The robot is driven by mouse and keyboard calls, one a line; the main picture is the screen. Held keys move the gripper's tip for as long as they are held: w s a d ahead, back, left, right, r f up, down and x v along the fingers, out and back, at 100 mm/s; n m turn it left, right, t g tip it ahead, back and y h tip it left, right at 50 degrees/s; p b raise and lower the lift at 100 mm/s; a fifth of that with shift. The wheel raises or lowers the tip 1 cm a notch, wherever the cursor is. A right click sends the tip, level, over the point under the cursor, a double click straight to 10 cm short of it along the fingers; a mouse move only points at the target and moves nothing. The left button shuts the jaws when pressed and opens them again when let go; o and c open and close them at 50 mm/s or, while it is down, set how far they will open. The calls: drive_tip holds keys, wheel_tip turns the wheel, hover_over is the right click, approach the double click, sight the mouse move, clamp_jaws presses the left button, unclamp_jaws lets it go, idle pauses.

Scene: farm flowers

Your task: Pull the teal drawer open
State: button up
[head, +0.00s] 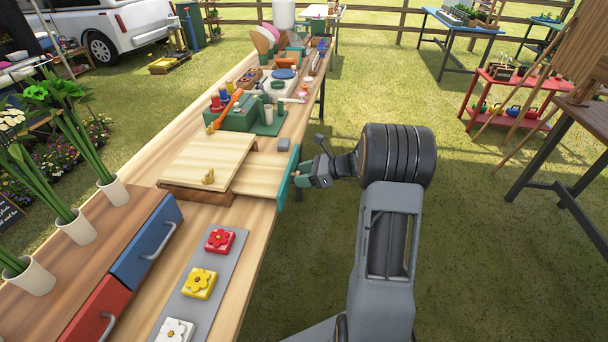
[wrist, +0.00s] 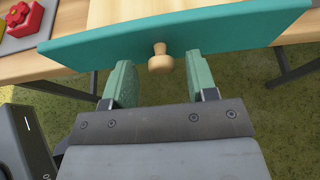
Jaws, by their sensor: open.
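The teal drawer has a teal front (head: 289,178) with a round wooden knob (wrist: 160,62). In the head view it stands out to the right from a low wooden cabinet (head: 208,160), its pale wooden body (head: 257,174) showing between cabinet and front. The front is at the table's right edge. My gripper (head: 302,178) is just right of the front. In the wrist view its green fingers are open on either side of the knob, with a gap on both sides. The drawer's inside cannot be made out.
A blue drawer (head: 147,240) and a red drawer (head: 97,312) sit nearer on the table. A grey strip (head: 213,253) holds flower tiles. A small grey block (head: 283,144) lies beyond the teal drawer.

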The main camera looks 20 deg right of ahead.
drive_tip(key=p+v, duration=0.1)
drive_tip(key=v, duration=1.2)
drive_tip(key=shift+s+d+r, duration=0.15)
drive_tip(key=shift+d+r, duration=0.05)
drive_tip(key=shift+d, duration=0.1)
